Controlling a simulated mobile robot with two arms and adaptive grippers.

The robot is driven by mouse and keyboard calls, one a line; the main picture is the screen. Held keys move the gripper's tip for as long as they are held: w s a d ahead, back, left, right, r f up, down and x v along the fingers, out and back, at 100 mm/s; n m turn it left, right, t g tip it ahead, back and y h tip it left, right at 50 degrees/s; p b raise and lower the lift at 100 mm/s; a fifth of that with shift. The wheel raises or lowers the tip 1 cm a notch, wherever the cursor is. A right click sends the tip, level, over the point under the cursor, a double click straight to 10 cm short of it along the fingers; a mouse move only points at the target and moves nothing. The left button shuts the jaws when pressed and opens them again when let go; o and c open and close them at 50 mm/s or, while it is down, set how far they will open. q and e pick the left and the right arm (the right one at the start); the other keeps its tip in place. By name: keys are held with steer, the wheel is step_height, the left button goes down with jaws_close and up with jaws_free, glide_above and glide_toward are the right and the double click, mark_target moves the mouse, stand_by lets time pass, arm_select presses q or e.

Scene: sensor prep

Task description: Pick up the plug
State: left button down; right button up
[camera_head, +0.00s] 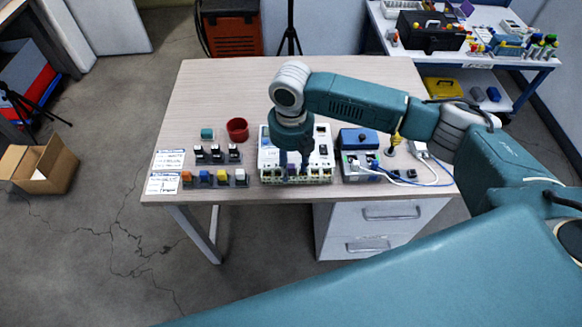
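My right arm reaches in from the right, and its gripper (293,165) points down over the white terminal panel (268,158) on the table. The fingers are small and dark here, so I cannot tell whether they are open or shut, or whether they touch anything. Several small connector blocks with orange, blue, yellow and grey tops (205,178) stand at the front left of the table, with several dark ones (216,153) behind them. I cannot tell which piece is the plug; the arm and gripper hide part of the panel. My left gripper is not in view.
A blue-topped device (357,139) with white and blue cables (425,184) lies right of the panel. A red cup (237,129) and a teal block (207,133) stand left. Paper labels (164,183) lie at the left edge. The table's back left (220,85) is clear.

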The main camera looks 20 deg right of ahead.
jaws_close()
steer(key=shift+r, duration=0.15)
